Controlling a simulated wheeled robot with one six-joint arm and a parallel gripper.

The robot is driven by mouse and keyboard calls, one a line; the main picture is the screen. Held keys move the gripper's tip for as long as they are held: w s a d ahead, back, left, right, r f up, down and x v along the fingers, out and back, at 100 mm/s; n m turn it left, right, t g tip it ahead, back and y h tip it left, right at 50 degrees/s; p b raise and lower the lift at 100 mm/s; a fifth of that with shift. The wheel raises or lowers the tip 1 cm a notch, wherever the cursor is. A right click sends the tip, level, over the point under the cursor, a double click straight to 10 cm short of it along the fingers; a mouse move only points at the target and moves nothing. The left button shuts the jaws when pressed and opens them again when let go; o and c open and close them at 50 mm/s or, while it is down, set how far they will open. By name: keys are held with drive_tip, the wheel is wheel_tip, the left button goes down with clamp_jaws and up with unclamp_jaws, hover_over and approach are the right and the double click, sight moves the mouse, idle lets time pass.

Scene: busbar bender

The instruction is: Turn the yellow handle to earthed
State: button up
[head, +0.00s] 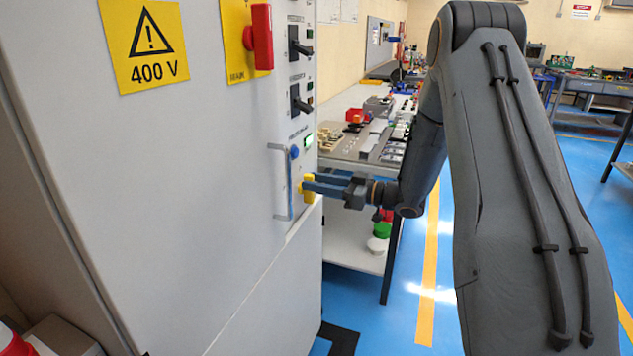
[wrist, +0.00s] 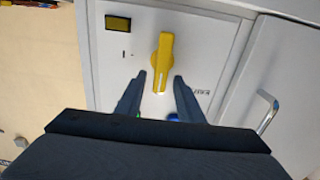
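The yellow handle (wrist: 163,55) is a bar-shaped knob on the pale grey cabinet front. In the wrist view it stands nearly upright in the picture, with a white mark near its lower end. In the head view the yellow handle (head: 309,190) sits low on the cabinet's panel. My gripper (head: 310,183) reaches it from the right. In the wrist view my gripper (wrist: 160,77) is open, one finger on each side of the handle's lower end, with a gap on both sides. I cannot tell whether the fingertips reach its depth. The label beside the handle is not fully readable.
A blue knob (head: 294,153) and a vertical grey door pull (head: 276,185) are close to the handle. Black switches (head: 300,100) and a red handle (head: 260,38) are higher up. A bench (head: 350,150) with parts stands behind. Blue floor (head: 410,290) is open at right.

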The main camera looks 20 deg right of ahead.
drive_tip(key=shift+w+a, duration=0.1)
clamp_jaws()
drive_tip(key=shift+m, duration=0.3)
drive_tip(key=f+m+p, duration=0.1)
drive_tip(key=m+p, duration=0.1)
drive_tip(key=m, duration=0.3)
drive_tip(key=w+d+m+p, duration=0.1)
drive_tip(key=m+p, duration=0.1)
drive_tip(key=m, duration=0.4)
drive_tip(key=w+f+m+p, duration=0.1)
drive_tip(key=m+p, duration=0.1)
drive_tip(key=m, duration=0.4)
drive_tip(key=shift+w+d+f, duration=0.1)
drive_tip(key=shift+d+f, duration=0.25)
drive_tip(key=shift+m, duration=0.3)
